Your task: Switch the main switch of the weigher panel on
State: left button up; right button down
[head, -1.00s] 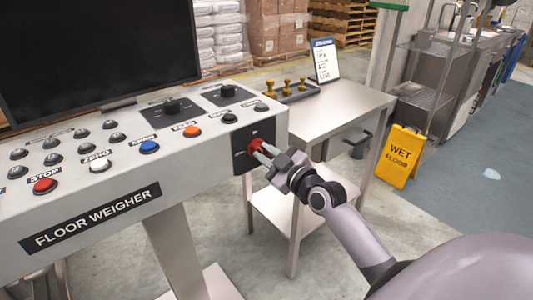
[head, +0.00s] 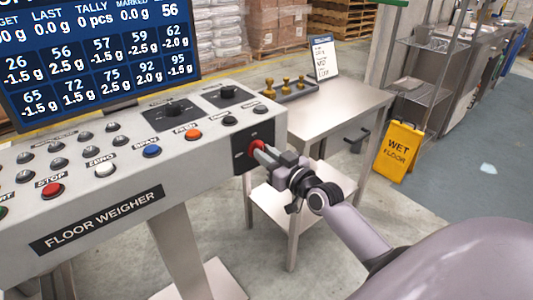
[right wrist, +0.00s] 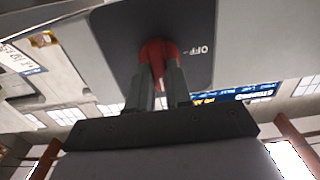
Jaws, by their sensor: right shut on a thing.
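The weigher panel (head: 100,208) is a grey console labelled FLOOR WEIGHER, with buttons on its sloped top. The main switch (head: 256,146) is a red rotary handle on a dark plate (head: 240,155) at the panel's right end. My right gripper (head: 262,153) is shut on the red handle; the right wrist view also shows its fingers on both sides of the handle (right wrist: 158,52), with an OFF mark on the plate. The fingers hide part of the handle. The screen (head: 100,60) above the panel is lit with weights and numbers. My left gripper is not in view.
A yellow wet-floor sign (head: 400,150) stands further right. Floor between is clear.

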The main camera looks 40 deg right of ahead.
dwell(0.4)
jog(key=c, duration=1)
grip_release()
jog(key=shift+c, duration=0.2)
jog(key=s, duration=0.7)
jog(key=shift+d, duration=0.3)
jog(key=shift+s, duration=0.1)
jog(key=shift+f, duration=0.1)
jog(key=s+a+f+g+p, duration=0.1)
jog(key=s+a+f+g, duration=0.2)
jog(key=s+a+f, duration=0.4)
jog(key=s+a+f+n+g+y+p, duration=0.1)
jog(key=s+a+f+g, duration=0.3)
jog(key=s+a+f, duration=0.4)
jog(key=s+f, duration=0.3)
jog(key=f, duration=0.1)
jog(key=shift+s+f+n+g, duration=0.3)
